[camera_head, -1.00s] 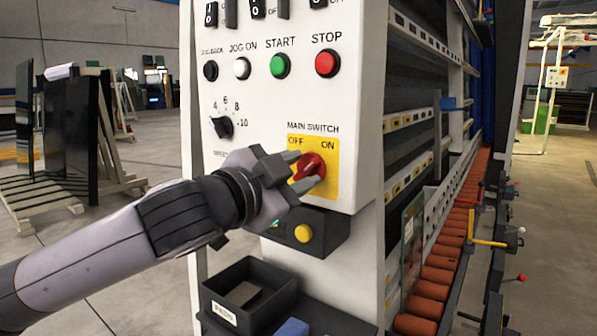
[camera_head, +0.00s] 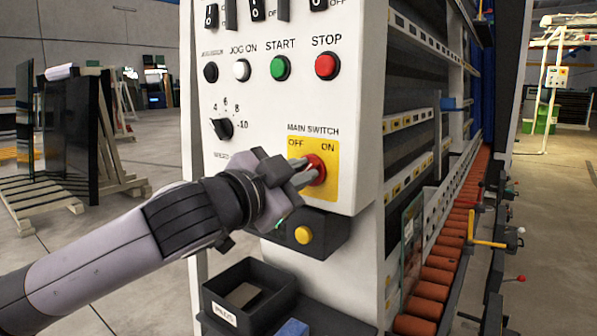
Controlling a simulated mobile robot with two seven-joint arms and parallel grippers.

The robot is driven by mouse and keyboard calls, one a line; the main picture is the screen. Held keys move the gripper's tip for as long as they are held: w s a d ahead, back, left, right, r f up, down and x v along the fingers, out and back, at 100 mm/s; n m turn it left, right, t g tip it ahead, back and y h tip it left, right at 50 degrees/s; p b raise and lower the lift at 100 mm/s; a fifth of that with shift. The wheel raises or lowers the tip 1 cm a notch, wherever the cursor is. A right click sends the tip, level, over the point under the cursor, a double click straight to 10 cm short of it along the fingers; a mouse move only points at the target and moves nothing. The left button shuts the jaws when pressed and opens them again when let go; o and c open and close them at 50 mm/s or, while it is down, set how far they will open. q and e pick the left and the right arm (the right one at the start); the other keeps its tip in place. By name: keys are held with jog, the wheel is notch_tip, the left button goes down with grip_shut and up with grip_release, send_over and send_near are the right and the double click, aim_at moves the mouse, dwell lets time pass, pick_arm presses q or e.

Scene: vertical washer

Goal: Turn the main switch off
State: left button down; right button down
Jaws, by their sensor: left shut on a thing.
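The main switch (camera_head: 316,168) is a red rotary knob on a yellow plate (camera_head: 328,190) marked OFF on the left and ON on the right, low on the white control panel. My left gripper (camera_head: 304,171) comes in from the left and is shut on the red knob. Its fingers cover the knob's left part and handle, so I cannot tell exactly which way it points. My right gripper is not in view.
Above are the red STOP button (camera_head: 326,66), green START button (camera_head: 280,68), white JOG ON button (camera_head: 241,69) and a black speed dial (camera_head: 222,128). Below are a black box with a yellow button (camera_head: 303,235) and an open black tray (camera_head: 208,291).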

pick_arm(q)
jog(key=n+p, duration=0.2)
jog(key=n, duration=0.2)
jog(key=shift+r+p, duration=0.2)
jog(key=shift+p, duration=0.15)
jog(key=shift+w+a+f+n+p, duration=0.1)
jog(key=shift+n+p, duration=2.15)
jog(key=shift+p, duration=0.1)
jog(key=shift+w+a+n+p, duration=0.1)
jog(key=shift+a+n+p, duration=0.05)
jog(key=shift+n+p, duration=2.15)
jog(key=shift+a+f+n+p, duration=0.1)
jog(key=shift+n+p, duration=2.05)
jog(key=shift+p, duration=0.25)
jog(key=c, duration=1.2)
grip_release()
jog(key=shift+o, duration=0.2)
